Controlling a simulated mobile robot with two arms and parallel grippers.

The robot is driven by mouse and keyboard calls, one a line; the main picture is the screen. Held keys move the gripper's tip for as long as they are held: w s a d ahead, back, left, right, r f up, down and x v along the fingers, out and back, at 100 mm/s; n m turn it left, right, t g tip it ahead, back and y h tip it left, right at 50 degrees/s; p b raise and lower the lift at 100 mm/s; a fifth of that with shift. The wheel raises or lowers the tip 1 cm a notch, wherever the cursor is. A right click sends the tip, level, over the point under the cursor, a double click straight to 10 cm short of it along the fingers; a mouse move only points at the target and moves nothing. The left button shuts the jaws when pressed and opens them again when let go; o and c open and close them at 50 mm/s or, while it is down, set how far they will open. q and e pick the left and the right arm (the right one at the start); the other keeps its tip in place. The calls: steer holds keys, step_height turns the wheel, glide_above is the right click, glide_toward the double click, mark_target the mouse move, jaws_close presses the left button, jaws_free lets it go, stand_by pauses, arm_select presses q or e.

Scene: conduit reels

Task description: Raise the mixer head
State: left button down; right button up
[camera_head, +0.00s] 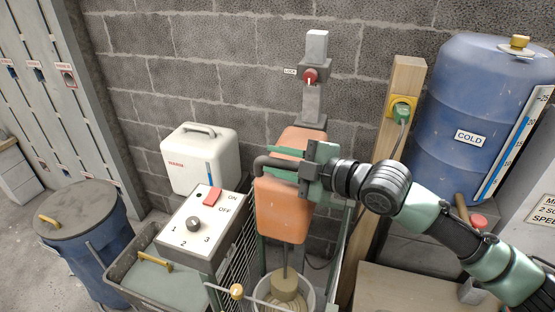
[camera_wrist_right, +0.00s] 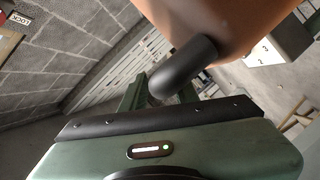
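The mixer head (camera_head: 281,212) is an orange block on a grey post (camera_head: 312,100) by the wall. It hangs low, its shaft and paddle (camera_head: 285,284) reaching down into a bucket (camera_head: 306,298). A black bar handle (camera_head: 270,162) sticks out of the head. The handle (camera_wrist_right: 184,68) and the head's orange side (camera_wrist_right: 215,22) also show in the right wrist view. My right gripper (camera_head: 297,170) is at the handle, with its green fingers around the bar's end. Whether they press on it is unclear. A red knob (camera_head: 310,75) marked LOCK sits on the post. My left gripper is out of view.
A control box (camera_head: 205,225) with a dial and red switch stands left of the head. A white canister (camera_head: 198,160), a grey tub (camera_head: 150,280) and a blue bin (camera_head: 85,240) are further left. A wooden post (camera_head: 402,75) and blue COLD barrel (camera_head: 460,100) stand right.

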steer(key=shift+s+d, duration=0.2)
steer(key=shift+d, duration=0.05)
steer(key=b+v, duration=0.2)
steer(key=v, duration=0.4)
steer(key=shift+s+d+b, duration=0.1)
steer(key=shift+d+b, duration=0.15)
steer(key=shift+b, duration=0.15)
steer(key=shift+s+d+r, duration=0.25)
